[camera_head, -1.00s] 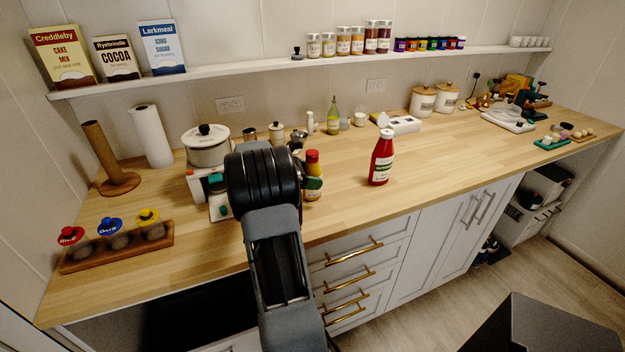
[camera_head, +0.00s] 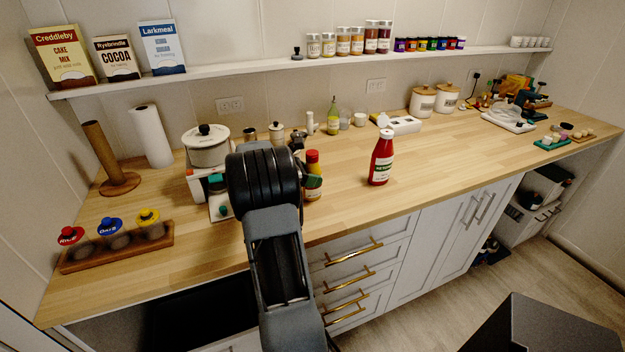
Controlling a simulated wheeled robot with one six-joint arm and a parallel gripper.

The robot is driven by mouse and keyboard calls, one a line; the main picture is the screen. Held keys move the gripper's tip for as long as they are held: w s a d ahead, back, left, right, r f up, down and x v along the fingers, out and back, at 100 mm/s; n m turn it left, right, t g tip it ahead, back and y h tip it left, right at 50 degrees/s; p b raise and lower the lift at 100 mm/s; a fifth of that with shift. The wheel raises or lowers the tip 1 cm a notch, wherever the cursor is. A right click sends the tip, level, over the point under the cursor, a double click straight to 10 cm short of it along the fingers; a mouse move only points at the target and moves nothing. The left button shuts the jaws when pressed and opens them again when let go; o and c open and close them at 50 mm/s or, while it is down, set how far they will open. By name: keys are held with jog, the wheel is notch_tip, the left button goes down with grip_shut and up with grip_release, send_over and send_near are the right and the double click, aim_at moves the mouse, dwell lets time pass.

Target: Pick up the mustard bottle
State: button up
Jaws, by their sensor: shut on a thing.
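The mustard bottle (camera_head: 313,163) is yellow with a red cap. It stands upright near the counter's front edge, just right of my arm, which hides part of its left side. My gripper (camera_head: 312,182) is at the bottle's middle and shut on it, with a dark green-tipped finger across its front. The rest of the gripper is hidden behind my arm. The bottle's base appears at counter level; I cannot tell whether it touches.
A red ketchup bottle (camera_head: 381,158) stands to the right. A scale (camera_head: 219,206) and a white pot (camera_head: 207,149) are close on the left. Small jars and a green-yellow bottle (camera_head: 333,120) stand behind. The counter (camera_head: 440,155) right of the ketchup is clear.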

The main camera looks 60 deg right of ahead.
jog(key=shift+r, duration=0.1)
jog(key=shift+r, duration=0.6)
jog(key=s+a+r, duration=0.8)
jog(key=a+r, duration=0.3)
jog(key=r, duration=0.1)
notch_tip(320, 180, up, 12)
jog(key=p, duration=1.2)
jog(key=shift+s+f, duration=0.15)
jog(key=shift+a, duration=0.15)
